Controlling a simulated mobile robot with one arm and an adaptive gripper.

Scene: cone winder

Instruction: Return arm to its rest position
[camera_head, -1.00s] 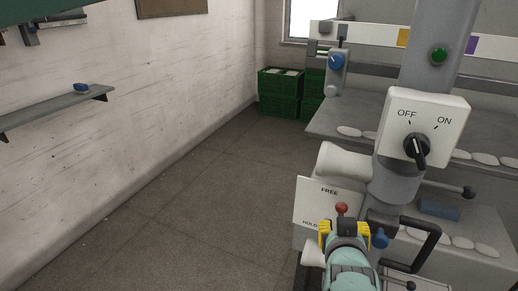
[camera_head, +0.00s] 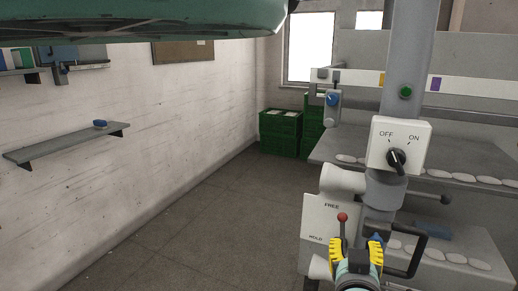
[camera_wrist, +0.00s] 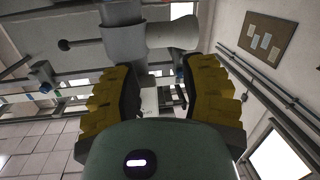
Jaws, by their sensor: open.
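My gripper (camera_head: 357,250) is at the lower right of the head view, its yellow-padded fingers apart. It is in front of the FREE/HOLD plate (camera_head: 318,222) and near a red-knobbed lever (camera_head: 342,218). Nothing shows between the fingers. In the wrist view the gripper (camera_wrist: 158,95) also shows two separated yellow-padded fingers, with a white cone (camera_wrist: 173,36) and grey post beyond them. Whether a finger touches the lever cannot be told.
An OFF/ON switch box (camera_head: 398,145) sits on the grey post above the gripper. A black handle (camera_head: 412,252) is close on the right. Green crates (camera_head: 281,133) stand at the back. A wall shelf (camera_head: 67,143) is at left. The floor (camera_head: 215,225) between is clear.

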